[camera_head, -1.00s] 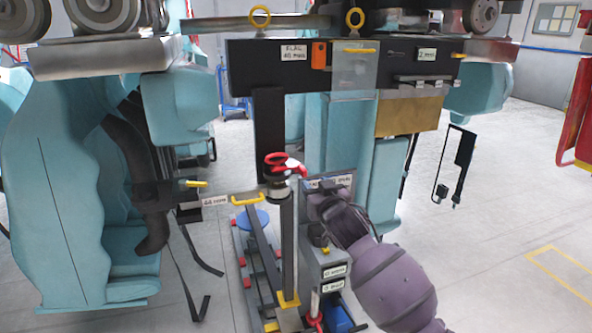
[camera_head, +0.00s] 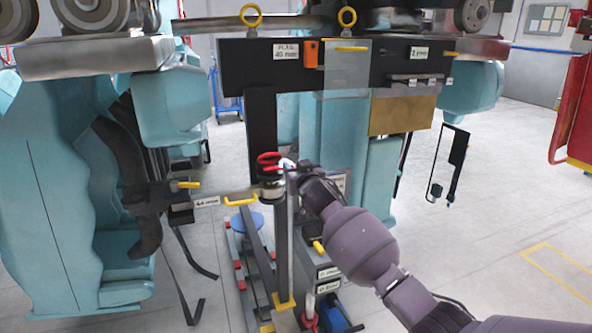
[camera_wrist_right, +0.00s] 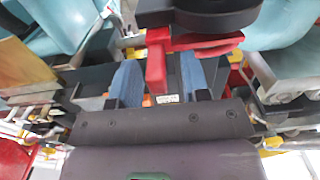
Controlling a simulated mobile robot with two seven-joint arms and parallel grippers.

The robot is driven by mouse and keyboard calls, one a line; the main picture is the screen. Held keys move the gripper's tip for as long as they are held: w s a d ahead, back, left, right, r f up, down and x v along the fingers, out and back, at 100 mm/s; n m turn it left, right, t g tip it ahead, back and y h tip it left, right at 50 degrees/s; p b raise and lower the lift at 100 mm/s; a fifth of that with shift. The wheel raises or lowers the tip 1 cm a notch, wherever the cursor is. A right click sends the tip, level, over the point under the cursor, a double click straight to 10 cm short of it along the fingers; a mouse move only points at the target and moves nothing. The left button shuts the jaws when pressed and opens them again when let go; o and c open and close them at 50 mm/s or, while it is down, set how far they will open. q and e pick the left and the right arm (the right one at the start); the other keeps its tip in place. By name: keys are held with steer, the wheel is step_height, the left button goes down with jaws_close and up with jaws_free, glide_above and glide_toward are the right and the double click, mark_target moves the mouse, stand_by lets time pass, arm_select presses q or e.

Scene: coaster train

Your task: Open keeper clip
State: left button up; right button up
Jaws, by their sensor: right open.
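A red looped part (camera_head: 268,160), which looks like the keeper clip, sits on top of a dark round cap on the grey upright post (camera_head: 283,240). In the right wrist view the red part (camera_wrist_right: 157,62) has a tab pointing down between my fingers. My right gripper (camera_head: 290,165) is at the right side of the red part. Its two blue fingers (camera_wrist_right: 160,82) are apart, one on each side of the red tab. I cannot tell whether either finger touches it. My left gripper is not in view.
A black beam (camera_head: 240,70) with labels and yellow handles crosses above. A flat arm with a yellow handle (camera_head: 240,200) runs left from the post. Teal seats (camera_head: 60,190) stand at the left. The floor at the right (camera_head: 500,220) is clear.

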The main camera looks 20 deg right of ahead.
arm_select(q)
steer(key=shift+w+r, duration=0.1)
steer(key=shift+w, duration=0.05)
arm_select(e)
steer(key=shift+w, duration=0.1)
steer(key=shift+c, duration=0.4)
jaws_close()
